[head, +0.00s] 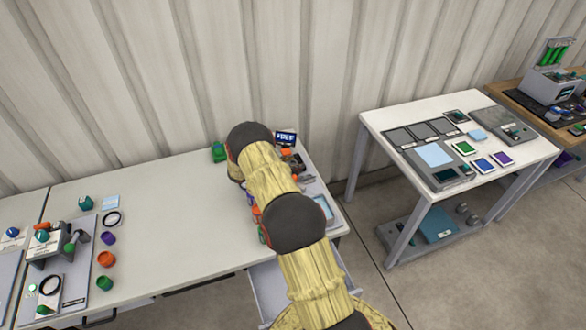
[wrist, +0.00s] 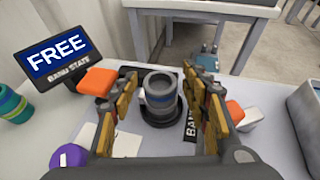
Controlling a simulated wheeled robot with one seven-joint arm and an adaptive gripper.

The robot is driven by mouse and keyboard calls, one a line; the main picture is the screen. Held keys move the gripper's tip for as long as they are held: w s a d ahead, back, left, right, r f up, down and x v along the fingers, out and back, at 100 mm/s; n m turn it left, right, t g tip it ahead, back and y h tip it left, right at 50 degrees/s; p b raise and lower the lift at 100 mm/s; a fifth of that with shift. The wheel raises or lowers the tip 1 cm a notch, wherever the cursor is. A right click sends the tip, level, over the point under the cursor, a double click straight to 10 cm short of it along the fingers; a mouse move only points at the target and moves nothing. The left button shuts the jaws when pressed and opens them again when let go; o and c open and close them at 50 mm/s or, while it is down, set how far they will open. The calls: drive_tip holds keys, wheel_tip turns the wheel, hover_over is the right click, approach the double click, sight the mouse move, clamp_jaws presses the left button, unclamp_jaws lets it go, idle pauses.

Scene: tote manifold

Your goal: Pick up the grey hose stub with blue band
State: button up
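The grey hose stub with a blue band (wrist: 158,84) stands upright in the wrist view, on or in a black round base. Its round open top faces up. My gripper (wrist: 160,76) is open, with one finger on each side of the stub. Gaps show between the fingers and the stub, so it is not held. In the head view my own arm hides the stub and the gripper.
A small screen reading FREE (wrist: 57,52) stands at the left in the wrist view. A teal banded piece (wrist: 12,104) and a purple piece (wrist: 68,157) lie left. A grey bin (wrist: 306,110) stands right.

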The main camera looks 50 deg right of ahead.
drive_tip(key=c, duration=1)
drive_tip(key=shift+r, duration=0.1)
drive_tip(key=shift+c, duration=0.4)
